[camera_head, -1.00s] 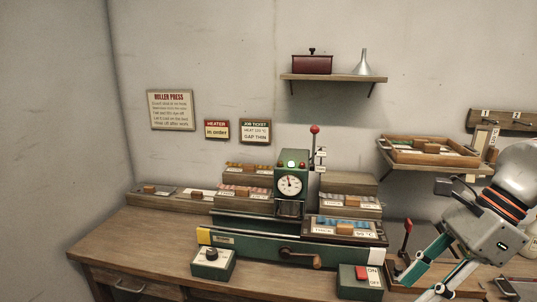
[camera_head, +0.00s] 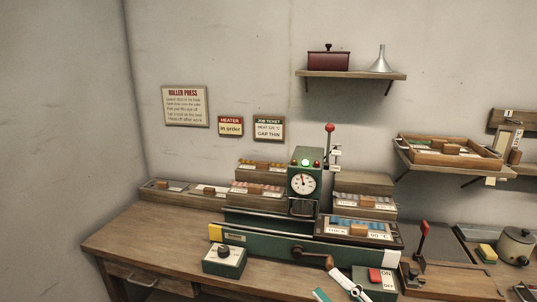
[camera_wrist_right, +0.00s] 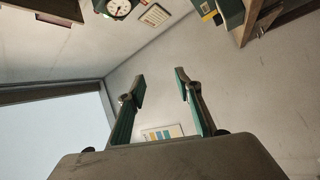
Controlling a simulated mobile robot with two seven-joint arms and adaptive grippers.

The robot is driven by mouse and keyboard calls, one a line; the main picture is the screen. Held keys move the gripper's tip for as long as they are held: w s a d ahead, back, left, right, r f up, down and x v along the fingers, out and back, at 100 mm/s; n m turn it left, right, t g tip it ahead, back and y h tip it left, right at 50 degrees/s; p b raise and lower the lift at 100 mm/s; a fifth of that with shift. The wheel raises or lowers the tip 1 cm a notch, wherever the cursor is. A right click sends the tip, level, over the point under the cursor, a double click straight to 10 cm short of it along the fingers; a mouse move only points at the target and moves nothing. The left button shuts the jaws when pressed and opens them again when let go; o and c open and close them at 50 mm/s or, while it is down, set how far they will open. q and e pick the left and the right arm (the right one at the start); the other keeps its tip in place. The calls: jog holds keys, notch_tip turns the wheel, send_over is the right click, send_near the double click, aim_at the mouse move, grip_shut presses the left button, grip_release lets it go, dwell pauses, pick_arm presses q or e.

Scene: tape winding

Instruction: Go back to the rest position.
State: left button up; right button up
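My right gripper (camera_head: 338,291) shows only in part at the bottom edge of the head view, in front of the roller press (camera_head: 290,240), close to its crank (camera_head: 315,256) and the red switch box (camera_head: 375,284). I cannot tell whether it touches them. In the right wrist view its two teal fingers (camera_wrist_right: 160,84) are spread apart with nothing between them. My left gripper is in no view.
The wooden bench (camera_head: 135,235) has bare room at its left. A black-knobbed box (camera_head: 224,261) stands in front of the press. A wooden shelf tray (camera_head: 450,150), a red-knobbed lever (camera_head: 423,240) and a pot (camera_head: 515,246) are on the right.

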jog(key=s+d+f+m+h, duration=0.25)
jog(key=f+m+h, duration=0.3)
jog(key=f, duration=0.35)
jog(key=s+d+f+m+h, duration=0.1)
jog(key=d+f+m+h, duration=0.25)
jog(key=f+m, duration=0.4)
jog(key=s+f+m+g+h, duration=0.1)
jog(key=s+f+m+g, duration=0.1)
jog(key=s+f, duration=0.4)
jog(key=s+f+m+g+h, duration=0.2)
jog(key=s+f, duration=0.4)
jog(key=f, duration=0.5)
jog(key=shift+s+d+f+m+g, duration=0.2)
jog(key=shift+s+d+m+g, duration=0.15)
jog(key=shift+g, duration=0.35)
